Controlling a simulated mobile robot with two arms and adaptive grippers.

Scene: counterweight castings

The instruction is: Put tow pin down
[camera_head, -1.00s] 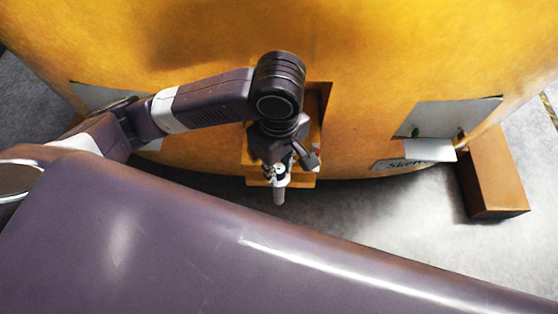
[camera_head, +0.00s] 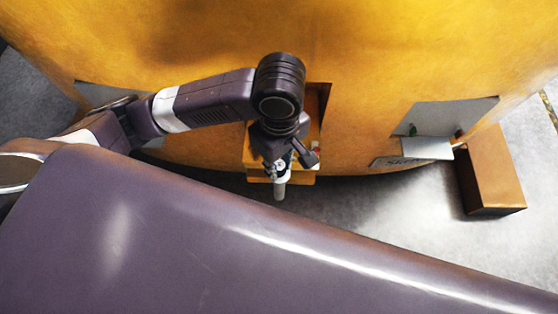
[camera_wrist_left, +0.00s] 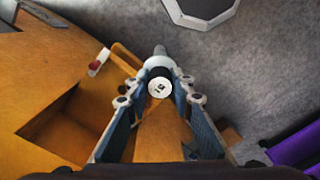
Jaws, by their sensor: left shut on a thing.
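The tow pin (camera_head: 280,188) is a pale grey rod, its lower end showing below my left gripper (camera_head: 281,168) in the head view. In the left wrist view the pin (camera_wrist_left: 159,68) has a white collar and a dark middle with a pale disc. My left gripper (camera_wrist_left: 160,92) is shut on it there, one finger on each side. The pin is in front of the orange-yellow casting (camera_head: 400,60), by a small orange bracket (camera_head: 255,158). I cannot tell whether the pin touches the bracket. My right gripper is not in view.
A square recess (camera_wrist_left: 50,125) opens in the casting beside the gripper. A small red and white piece (camera_wrist_left: 98,62) lies near the bracket. A pale plate with a shelf (camera_head: 428,148) is at right, with a brown block (camera_head: 492,172) on the floor. Grey floor in front is clear.

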